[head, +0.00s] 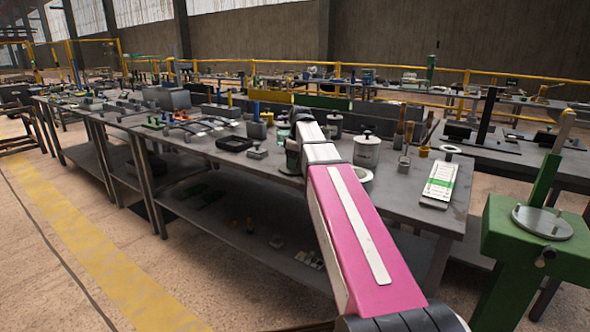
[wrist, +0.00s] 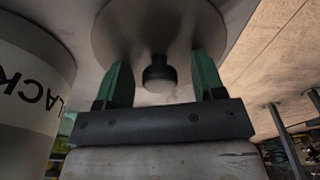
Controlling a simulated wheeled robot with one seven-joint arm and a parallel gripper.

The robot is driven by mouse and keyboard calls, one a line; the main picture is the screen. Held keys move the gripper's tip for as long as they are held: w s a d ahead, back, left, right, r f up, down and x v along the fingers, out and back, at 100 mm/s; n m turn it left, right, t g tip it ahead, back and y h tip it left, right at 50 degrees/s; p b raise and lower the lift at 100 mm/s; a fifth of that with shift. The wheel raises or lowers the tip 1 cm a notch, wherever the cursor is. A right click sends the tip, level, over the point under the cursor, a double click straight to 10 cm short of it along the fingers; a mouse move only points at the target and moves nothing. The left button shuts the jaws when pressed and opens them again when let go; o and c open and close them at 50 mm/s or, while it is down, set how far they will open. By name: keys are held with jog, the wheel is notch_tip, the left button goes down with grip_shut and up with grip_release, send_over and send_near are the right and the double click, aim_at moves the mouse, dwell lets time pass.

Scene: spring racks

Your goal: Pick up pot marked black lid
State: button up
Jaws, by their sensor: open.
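In the wrist view, a round grey metal lid (wrist: 130,30) with a black knob (wrist: 159,74) faces the camera. My gripper (wrist: 161,64) is open, with one green finger on each side of the knob and a gap to it on both sides. A pale pot (wrist: 35,95) stands close at the left, its label partly cut off and showing the letters "LACK" upside down. In the head view, my arm hides much of the work spot. A grey labelled pot (head: 366,151) stands just right of the arm, with a knobbed top; its label is too small to read.
The grey workbench (head: 405,190) also holds another lidded pot (head: 334,125), a black tray (head: 234,143) and a white-green card (head: 440,181). Brushes in holders stand right of the labelled pot. A green stand (head: 520,245) is at the right.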

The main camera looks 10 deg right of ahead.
jog(key=c, duration=1)
jog(key=shift+c, duration=0.2)
jog(key=shift+r, duration=0.1)
